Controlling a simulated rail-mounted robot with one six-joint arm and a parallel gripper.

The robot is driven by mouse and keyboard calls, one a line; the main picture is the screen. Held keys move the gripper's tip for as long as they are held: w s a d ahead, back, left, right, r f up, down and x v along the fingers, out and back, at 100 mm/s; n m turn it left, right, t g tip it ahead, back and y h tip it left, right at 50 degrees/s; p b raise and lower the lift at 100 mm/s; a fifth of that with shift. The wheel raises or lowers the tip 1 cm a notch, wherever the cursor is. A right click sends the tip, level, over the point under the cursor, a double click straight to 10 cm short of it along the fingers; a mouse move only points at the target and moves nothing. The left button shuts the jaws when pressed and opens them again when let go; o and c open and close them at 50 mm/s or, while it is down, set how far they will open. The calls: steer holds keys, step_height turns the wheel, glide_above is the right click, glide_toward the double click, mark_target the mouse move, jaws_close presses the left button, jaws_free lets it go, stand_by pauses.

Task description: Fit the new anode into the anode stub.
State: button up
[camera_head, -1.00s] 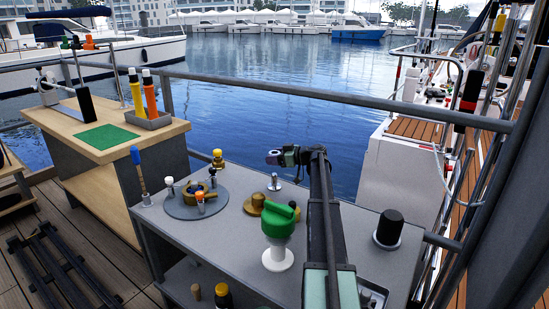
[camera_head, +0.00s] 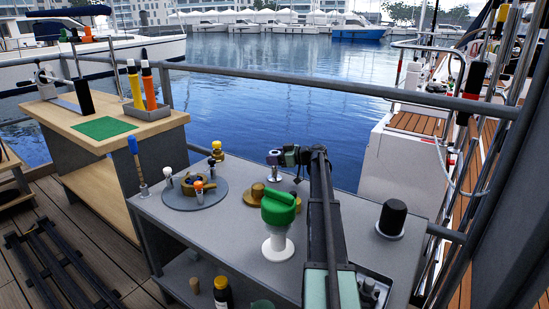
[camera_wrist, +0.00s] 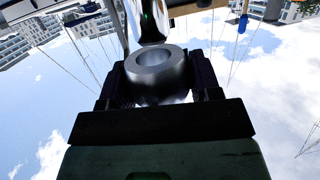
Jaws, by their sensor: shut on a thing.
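My gripper (camera_head: 277,157) is at the far edge of the grey workbench, right above a short silver post that I take to be the anode stub (camera_head: 276,173). In the wrist view my gripper (camera_wrist: 160,80) is shut on a grey metal ring-like piece, the new anode (camera_wrist: 157,68), with its round hole showing between the dark fingers. A shiny tapered metal piece, seemingly the stub (camera_wrist: 153,22), points at the hole. I cannot tell whether the two touch. In the head view the anode is small and partly hidden by the gripper.
A green-topped white-based knob (camera_head: 279,212) and a brass stepped piece (camera_head: 257,196) stand near the arm. A round grey plate (camera_head: 180,202) with small pieces lies left, a black cap (camera_head: 391,218) right. A railing (camera_head: 330,81) runs behind the bench.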

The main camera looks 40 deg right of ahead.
steer(key=shift+s+f+b, duration=0.1)
steer(key=shift+f+b, duration=0.25)
steer(key=shift+b, duration=0.15)
stand_by(2.5)
steer(key=shift+w+d, duration=0.1)
steer(key=shift+w, duration=0.2)
stand_by(1.0)
steer(key=shift+s+a+f, duration=0.15)
steer(key=shift+s+a, duration=0.25)
steer(key=shift+s, duration=0.1)
stand_by(1.1)
steer(key=shift+d+f+b, duration=0.1)
steer(key=shift+b, duration=0.2)
stand_by(0.5)
steer(key=shift+r+p, duration=0.45)
steer(key=shift+p, duration=0.2)
step_height(320, 180, up, 34)
steer(key=p, duration=3.4)
steer(key=shift+w+d+r, duration=0.2)
steer(key=shift+w+d, duration=0.1)
